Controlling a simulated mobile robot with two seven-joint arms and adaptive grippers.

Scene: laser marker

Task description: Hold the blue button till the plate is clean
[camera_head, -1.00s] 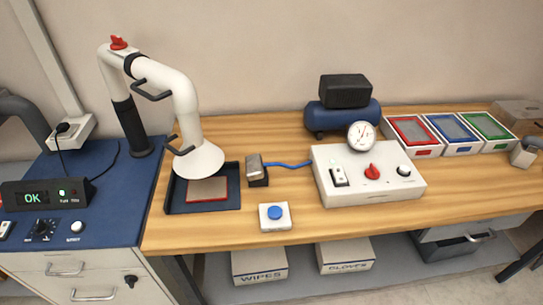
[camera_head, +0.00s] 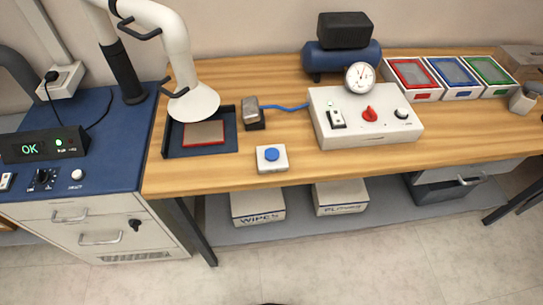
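The blue button (camera_head: 272,155) sits on a small white box near the front edge of the wooden bench. The plate (camera_head: 204,132) is a greyish-brown square with a red border, lying in a dark tray (camera_head: 172,150) under the white extraction hood (camera_head: 195,103). From here I cannot tell how clean its surface is. Nothing touches the button. Neither of my grippers shows in the head view.
A white control box (camera_head: 365,138) with a gauge, red knob and switch stands right of the button. A metal nozzle tool (camera_head: 251,112) with a blue hose sits beside the tray. Red, blue and green trays (camera_head: 450,76) line the right. Floor in front is clear.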

